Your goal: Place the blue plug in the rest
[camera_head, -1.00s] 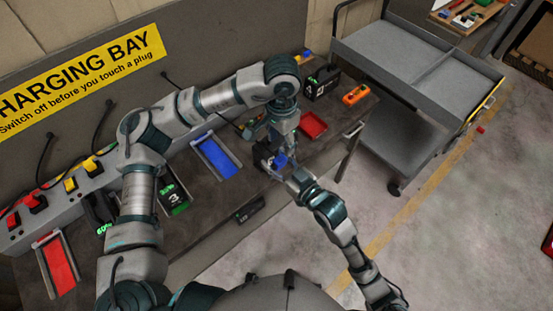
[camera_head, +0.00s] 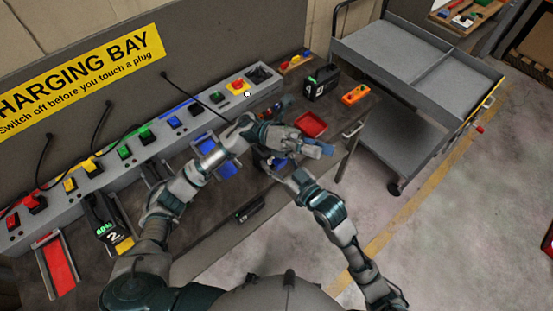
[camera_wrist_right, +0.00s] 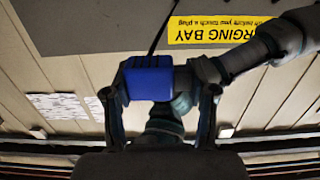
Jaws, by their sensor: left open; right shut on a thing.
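My right gripper (camera_head: 284,168) is shut on the blue plug (camera_head: 279,163) above the bench's front edge. In the right wrist view the plug (camera_wrist_right: 150,78) is a blue block between the fingers (camera_wrist_right: 161,95). My left gripper (camera_head: 323,150) is open, just right of the plug and apparently empty. Its arm crosses the bench from the left and partly covers a blue-floored, grey-sided tray (camera_head: 229,170). I cannot tell for sure which thing is the rest.
A grey switch strip (camera_head: 110,165) with coloured switches runs along the wall. A red tray (camera_head: 311,125), a black battery (camera_head: 321,82) and an orange box (camera_head: 355,95) stand on the bench's right part. A grey cart (camera_head: 395,50) stands beyond. Another battery (camera_head: 103,220) is at left.

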